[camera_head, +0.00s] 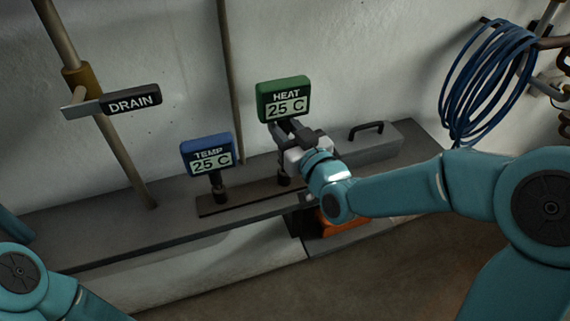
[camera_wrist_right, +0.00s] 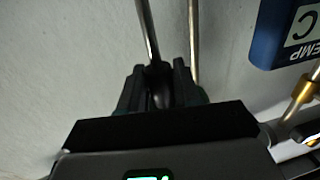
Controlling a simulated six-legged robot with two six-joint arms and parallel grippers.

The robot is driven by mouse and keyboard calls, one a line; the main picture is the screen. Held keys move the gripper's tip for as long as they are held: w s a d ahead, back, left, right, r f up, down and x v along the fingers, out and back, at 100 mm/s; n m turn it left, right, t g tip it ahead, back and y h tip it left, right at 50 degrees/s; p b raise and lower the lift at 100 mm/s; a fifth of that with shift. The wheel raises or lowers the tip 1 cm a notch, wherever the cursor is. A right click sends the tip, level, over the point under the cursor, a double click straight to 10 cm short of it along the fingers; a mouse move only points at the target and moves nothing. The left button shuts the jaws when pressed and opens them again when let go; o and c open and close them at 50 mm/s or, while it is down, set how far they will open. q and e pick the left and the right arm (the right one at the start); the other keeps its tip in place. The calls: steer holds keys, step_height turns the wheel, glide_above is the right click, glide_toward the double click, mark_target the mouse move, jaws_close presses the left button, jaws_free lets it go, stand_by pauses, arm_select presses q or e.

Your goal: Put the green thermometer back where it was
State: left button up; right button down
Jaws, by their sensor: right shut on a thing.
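Below the gripper is a dark fitting (camera_head: 284,179) on a dark strip (camera_head: 245,196). My gripper and wrist partly cover the space between, so I cannot tell whether the stem touches the fitting. My left gripper is out of view.
A blue TEMP thermometer (camera_head: 207,154) stands left on the strip; it also shows in the wrist view (camera_wrist_right: 268,35). A grey box with a handle (camera_head: 372,143) lies right. A DRAIN tag (camera_head: 131,101), pipes, a blue coil (camera_head: 482,85) and an orange object (camera_head: 342,224) are around.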

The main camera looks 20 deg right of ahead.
step_height(320, 180, down, 8)
steer(key=shift+f+b, duration=0.2)
steer(key=shift+b, duration=0.15)
steer(key=shift+w+d+f, duration=0.1)
steer(key=shift+f, duration=0.3)
steer(key=shift+r, duration=0.1)
steer(key=shift+f+b, duration=0.25)
steer(key=shift+b, duration=0.1)
steer(key=c, duration=0.8)
jaws_free()
steer(key=shift+r, duration=0.1)
